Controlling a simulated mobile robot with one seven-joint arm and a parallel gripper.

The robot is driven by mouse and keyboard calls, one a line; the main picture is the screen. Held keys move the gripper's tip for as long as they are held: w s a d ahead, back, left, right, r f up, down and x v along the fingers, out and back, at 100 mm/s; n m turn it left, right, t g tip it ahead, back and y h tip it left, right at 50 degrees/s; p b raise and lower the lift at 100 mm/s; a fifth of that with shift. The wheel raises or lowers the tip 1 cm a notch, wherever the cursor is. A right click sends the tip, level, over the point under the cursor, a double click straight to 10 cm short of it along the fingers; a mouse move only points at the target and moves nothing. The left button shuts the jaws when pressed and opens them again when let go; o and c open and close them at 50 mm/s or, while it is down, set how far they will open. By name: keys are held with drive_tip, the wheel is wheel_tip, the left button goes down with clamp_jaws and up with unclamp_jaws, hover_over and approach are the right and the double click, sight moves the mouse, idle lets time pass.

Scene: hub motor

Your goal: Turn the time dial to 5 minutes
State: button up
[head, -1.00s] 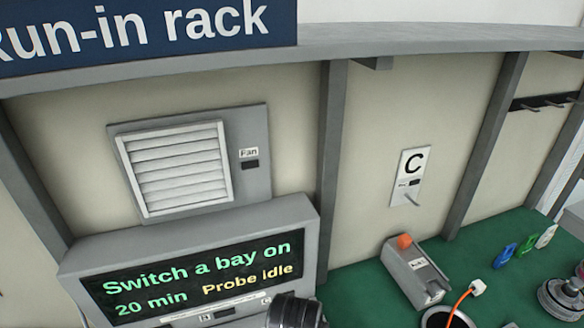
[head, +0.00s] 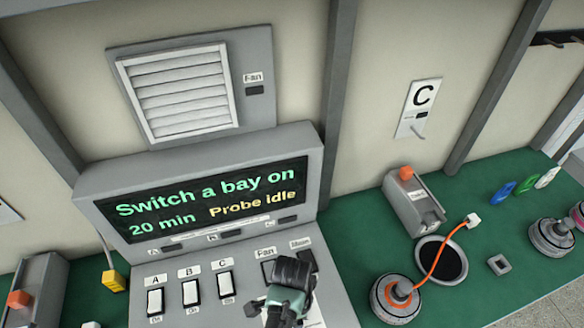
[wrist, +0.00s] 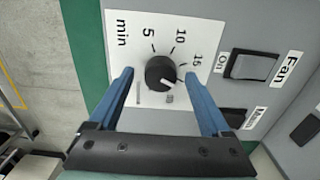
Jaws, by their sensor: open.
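The time dial (wrist: 160,72) is a round black knob on a white plate (wrist: 150,98) marked "min", 5, 10 and 15; the lower marks are partly unclear. Its pale pointer mark faces the lower right in the wrist view, away from the 5. The display (head: 205,200) reads "Switch a bay on", "20 min" and "Probe idle". My gripper (wrist: 159,75) is open, its blue fingers on either side of the dial with gaps showing. In the head view my gripper (head: 285,300) covers the dial at the panel's lower right.
Fan switch (wrist: 255,66) is right of the dial in the wrist view, with another switch below it. Switches A (head: 155,300), B (head: 190,292) and C (head: 225,284) line the panel's left. A motor (head: 397,298) with an orange cable stands right on the green bench.

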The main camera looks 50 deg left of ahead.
drive_tip(key=shift+f, duration=0.15)
clamp_jaws()
idle(0.4)
